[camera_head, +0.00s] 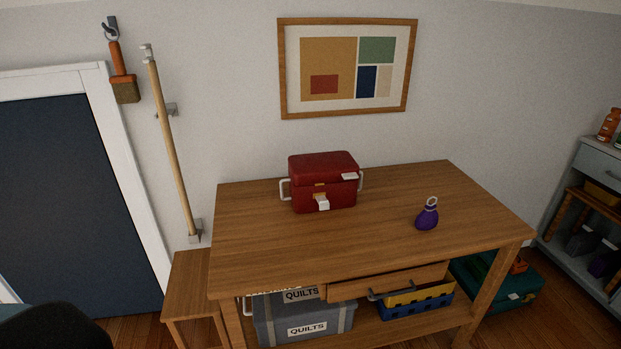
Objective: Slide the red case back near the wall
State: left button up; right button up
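The red case (322,172) stands upright on the wooden desk (375,240), toward the back edge and left of its middle. It has a white handle on each side, a pale latch on the front and a small white label. Bare desk top shows in front of it and to its right. How much room lies between its back and the wall is hidden by the case. Neither of my grippers shows in the head view. A dark rounded shape fills the bottom left corner, and I cannot tell what it is.
A purple ring-topped object (427,214) stands on the desk's right half. The desk drawer (388,281) is at the front, above a grey quilts box (305,315) and a blue basket (415,304). A wooden stool (187,287) stands left. A framed picture (346,67) hangs above.

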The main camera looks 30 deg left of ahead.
aim_at(343, 195)
jog(key=j+u, duration=0.25)
jog(key=j, duration=1.05)
jog(key=i+l+u, duration=0.1)
jog(key=l, duration=0.3)
jog(key=i+l, duration=0.25)
jog(key=l, duration=0.15)
jog(key=i+l+u, duration=0.15)
jog(key=l, duration=0.3)
jog(key=i+l, duration=0.15)
jog(key=l, duration=0.25)
jog(key=i+l+u, duration=0.15)
jog(key=l, duration=0.3)
jog(key=i+l+u, duration=0.1)
jog(key=l, duration=0.35)
jog(key=i+l, duration=0.1)
jog(key=l, duration=0.35)
jog(key=u, duration=0.05)
